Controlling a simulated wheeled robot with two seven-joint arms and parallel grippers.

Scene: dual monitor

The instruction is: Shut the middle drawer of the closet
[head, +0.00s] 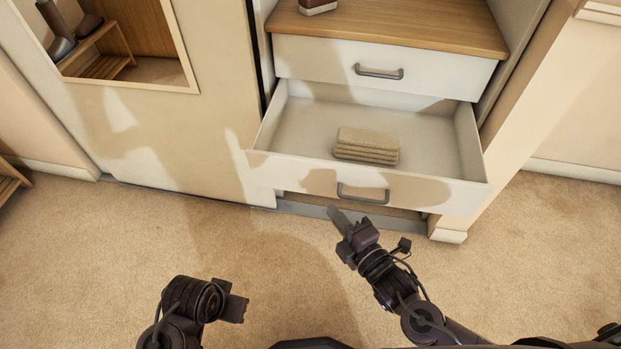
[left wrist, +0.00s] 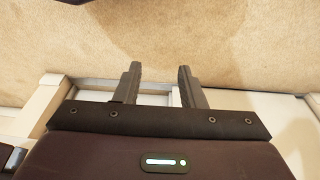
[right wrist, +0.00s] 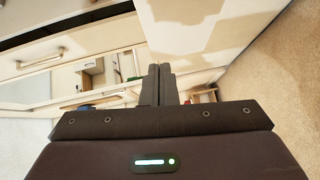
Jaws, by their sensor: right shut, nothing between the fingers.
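The middle drawer (head: 275,165) of the white closet is pulled out, its front facing me with a grey bar handle (head: 362,193). Folded beige cloths (head: 367,146) lie inside it. My right gripper (head: 333,210) is just below and in front of the drawer front, near the handle's left end in the head view. Its fingers are together and empty, as the right wrist view (right wrist: 161,68) also shows. Whether it touches the drawer is unclear. My left gripper (head: 238,309) is low over the carpet, away from the drawer. Its fingers are apart and empty in the left wrist view (left wrist: 159,68).
The drawer above, with its own handle (head: 379,72), is shut under a wooden top (head: 400,25). A sliding panel with a mirror-like opening (head: 125,45) stands left. A closet post (head: 520,130) stands close on the right. The carpet (head: 540,260) in front is clear.

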